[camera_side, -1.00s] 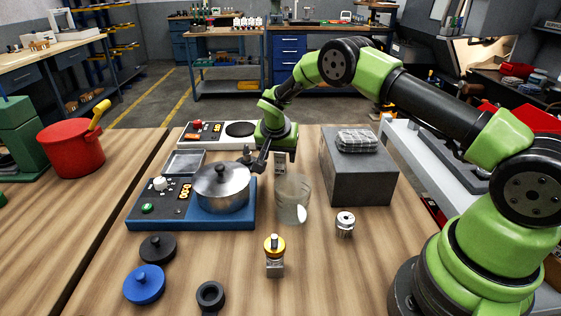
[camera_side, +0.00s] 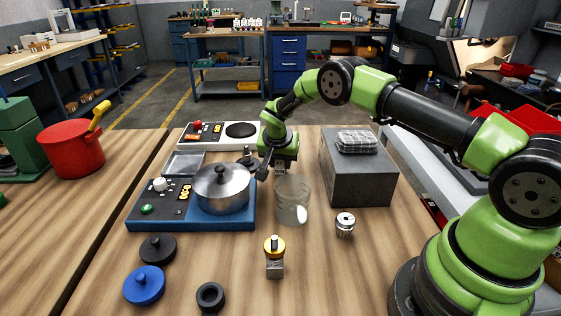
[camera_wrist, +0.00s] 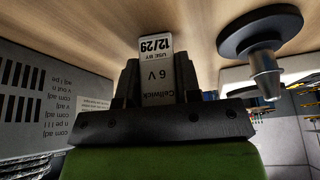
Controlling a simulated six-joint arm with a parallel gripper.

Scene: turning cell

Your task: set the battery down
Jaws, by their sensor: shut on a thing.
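The battery (camera_wrist: 157,75) is a pale block with a printed label reading Cellwick, 6 V, use by 12/29. My gripper (camera_wrist: 156,88) is shut on it, with a dark jaw on either side. In the side view my gripper (camera_side: 283,168) points down behind the clear beaker (camera_side: 292,205), which hides most of the battery. The battery's far end is close to the wooden tabletop (camera_wrist: 100,25). I cannot tell whether it touches the wood.
A grey box (camera_side: 358,180) with a cloth on top stands right of my gripper. A blue-based cooker unit (camera_side: 150,220) with a metal pot (camera_side: 222,190) is on the left. A black disc with a metal tip (camera_wrist: 262,50) stands near the battery.

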